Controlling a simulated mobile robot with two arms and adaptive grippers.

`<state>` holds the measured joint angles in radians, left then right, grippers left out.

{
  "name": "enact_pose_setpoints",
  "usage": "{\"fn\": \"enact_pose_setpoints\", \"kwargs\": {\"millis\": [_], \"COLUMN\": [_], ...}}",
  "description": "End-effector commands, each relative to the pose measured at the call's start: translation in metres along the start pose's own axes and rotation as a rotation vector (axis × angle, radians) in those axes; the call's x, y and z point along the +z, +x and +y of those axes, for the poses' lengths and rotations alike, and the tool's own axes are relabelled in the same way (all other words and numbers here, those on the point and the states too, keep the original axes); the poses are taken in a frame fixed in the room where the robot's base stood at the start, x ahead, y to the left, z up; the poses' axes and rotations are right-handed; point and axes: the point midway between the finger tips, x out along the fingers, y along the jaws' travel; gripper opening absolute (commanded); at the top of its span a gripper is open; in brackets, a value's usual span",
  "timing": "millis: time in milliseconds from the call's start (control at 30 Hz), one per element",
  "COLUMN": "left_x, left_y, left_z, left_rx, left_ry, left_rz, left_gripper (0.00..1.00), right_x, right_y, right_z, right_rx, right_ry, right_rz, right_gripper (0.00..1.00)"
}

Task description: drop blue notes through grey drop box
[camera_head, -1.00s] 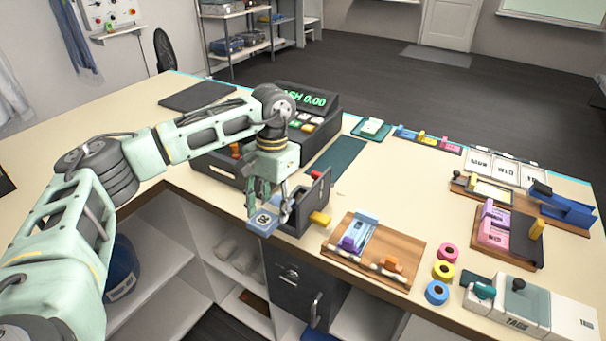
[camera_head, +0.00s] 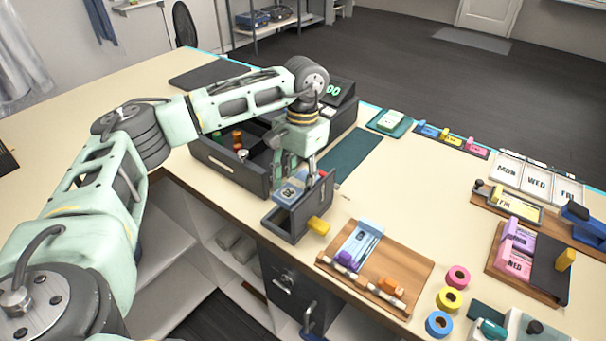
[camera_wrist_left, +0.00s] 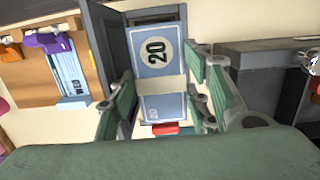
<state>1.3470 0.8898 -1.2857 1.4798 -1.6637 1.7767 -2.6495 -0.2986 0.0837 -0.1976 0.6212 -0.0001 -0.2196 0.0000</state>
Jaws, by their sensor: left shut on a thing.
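A bundle of blue notes (camera_head: 289,193) with a pale band and a "20" is clamped in my left gripper (camera_head: 297,180). In the left wrist view the notes (camera_wrist_left: 158,55) lie between the two green fingers (camera_wrist_left: 162,92). The grey drop box (camera_head: 285,225), with a yellow handle, stands at the counter's front edge. The notes are over its open top, near the left end; I cannot tell whether they dip below its rim. My right gripper is not in view.
A cash register with an open drawer (camera_head: 230,170) stands just behind and left. Tape rolls (camera_head: 451,299) stand farther right. A dark cabinet (camera_head: 283,285) is below the counter edge.

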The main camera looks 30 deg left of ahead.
Motion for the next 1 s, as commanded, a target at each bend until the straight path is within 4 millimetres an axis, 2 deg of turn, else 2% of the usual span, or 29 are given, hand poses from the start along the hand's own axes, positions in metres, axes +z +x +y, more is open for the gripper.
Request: {"fn": "enact_pose_setpoints", "kwargs": {"millis": [267,600,1000], "left_x": [-0.001,-0.004,-0.004], "left_y": [0.010,0.033,0.034], "left_z": [0.000,0.000,0.000], "left_rx": [0.000,0.001,0.000], "left_ry": [0.000,0.000,0.000], "left_rz": [-0.001,0.001,0.001], "left_gripper": [0.19,0.19,0.19], "right_x": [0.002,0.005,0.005], "right_y": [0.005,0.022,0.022], "right_z": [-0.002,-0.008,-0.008], "right_rx": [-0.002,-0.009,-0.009], "right_ry": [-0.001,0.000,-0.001], "right_rz": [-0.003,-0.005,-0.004], "right_gripper": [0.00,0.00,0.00]}}
